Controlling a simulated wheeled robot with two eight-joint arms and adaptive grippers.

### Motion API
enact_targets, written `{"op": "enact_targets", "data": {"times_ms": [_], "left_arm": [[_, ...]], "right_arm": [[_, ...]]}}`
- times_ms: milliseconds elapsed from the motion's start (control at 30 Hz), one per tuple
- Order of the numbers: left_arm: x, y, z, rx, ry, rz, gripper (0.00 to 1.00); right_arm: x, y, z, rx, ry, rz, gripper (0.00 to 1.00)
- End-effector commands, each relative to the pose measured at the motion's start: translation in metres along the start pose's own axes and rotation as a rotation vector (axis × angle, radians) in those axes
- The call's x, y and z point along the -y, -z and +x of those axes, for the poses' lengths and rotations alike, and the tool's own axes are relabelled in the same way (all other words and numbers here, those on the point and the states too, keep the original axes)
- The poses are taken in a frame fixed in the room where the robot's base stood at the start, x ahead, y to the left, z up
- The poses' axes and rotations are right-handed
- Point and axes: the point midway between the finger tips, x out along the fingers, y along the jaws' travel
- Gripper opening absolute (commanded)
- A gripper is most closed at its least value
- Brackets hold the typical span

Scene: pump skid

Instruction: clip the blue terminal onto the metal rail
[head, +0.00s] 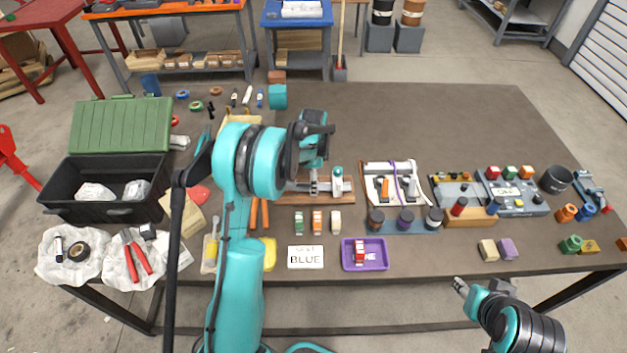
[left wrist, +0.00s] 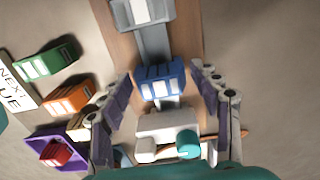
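The blue terminal (left wrist: 160,82) lies over the metal rail (left wrist: 154,44) in the left wrist view, between a grey block and a pale clamp with a teal knob. Whether it is fully seated I cannot tell. My left gripper (left wrist: 163,74) is open, with one finger on each side of the terminal and gaps showing. In the head view my left arm hides the blue terminal; part of the rail (head: 325,187) shows on its wooden board. My right gripper (head: 461,286) is beyond the table's front edge, away from the rail; its fingers are too small to judge.
Green (head: 299,222), orange (head: 317,221) and cream (head: 335,221) terminals stand in front of the board. A card reading BLUE (head: 305,257) and a purple tray (head: 379,265) with a red terminal (head: 359,251) are nearer. The table's back right is clear.

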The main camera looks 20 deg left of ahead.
Motion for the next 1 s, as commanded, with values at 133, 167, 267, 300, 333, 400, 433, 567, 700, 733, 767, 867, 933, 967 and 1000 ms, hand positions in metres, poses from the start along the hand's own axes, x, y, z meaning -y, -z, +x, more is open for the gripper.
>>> {"op": "enact_targets", "data": {"times_ms": [133, 167, 267, 300, 333, 400, 433, 567, 700, 733, 767, 867, 933, 967, 1000], "left_arm": [[0.0, 0.0, 0.0, 0.0, 0.0, 0.0, 0.73], [0.0, 0.0, 0.0, 0.0, 0.0, 0.0, 0.73], [0.0, 0.0, 0.0, 0.0, 0.0, 0.0, 0.73], [0.0, 0.0, -0.001, 0.0, 0.0, 0.0, 0.73], [0.0, 0.0, -0.002, 0.0, 0.0, 0.0, 0.73], [0.0, 0.0, -0.007, 0.0, 0.0, 0.0, 0.73], [0.0, 0.0, -0.01, 0.0, 0.0, 0.0, 0.73], [-0.001, 0.0, -0.033, 0.0, 0.0, 0.0, 0.73], [-0.001, 0.0, -0.065, 0.0, 0.0, 0.0, 0.73], [0.0, 0.0, -0.072, 0.0, 0.0, 0.0, 0.73], [0.0, 0.0, -0.078, 0.0, 0.0, 0.0, 0.73], [0.0, 0.0, -0.096, 0.0, 0.0, 0.0, 0.73], [0.0, 0.0, -0.106, 0.0, 0.0, 0.0, 0.73], [0.0, 0.0, -0.109, 0.0, 0.0, 0.0, 0.73], [0.0, 0.0, -0.113, 0.0, 0.0, 0.0, 0.73]], "right_arm": [[0.0, 0.0, 0.0, 0.0, 0.0, 0.0, 0.4], [0.0, 0.0, 0.0, 0.0, 0.0, 0.0, 0.4], [0.0, 0.0, 0.0, 0.0, 0.0, 0.0, 0.4], [0.0, 0.0, 0.0, 0.0, 0.0, 0.0, 0.4], [0.0, 0.0, 0.0, 0.0, 0.0, 0.0, 0.4], [0.0, 0.0, 0.0, 0.0, 0.0, 0.0, 0.4], [0.0, 0.0, 0.0, 0.0, 0.0, 0.0, 0.4], [0.0, 0.0, 0.0, 0.0, 0.0, 0.0, 0.4], [0.0, 0.0, 0.0, 0.0, 0.0, 0.0, 0.4], [0.0, 0.0, 0.0, 0.0, 0.0, 0.0, 0.4], [0.0, 0.0, 0.0, 0.0, 0.0, 0.0, 0.4], [0.0, 0.0, 0.0, 0.0, 0.0, 0.0, 0.4], [0.0, 0.0, 0.0, 0.0, 0.0, 0.0, 0.4], [0.0, 0.0, 0.0, 0.0, 0.0, 0.0, 0.4], [0.0, 0.0, 0.0, 0.0, 0.0, 0.0, 0.4]]}}
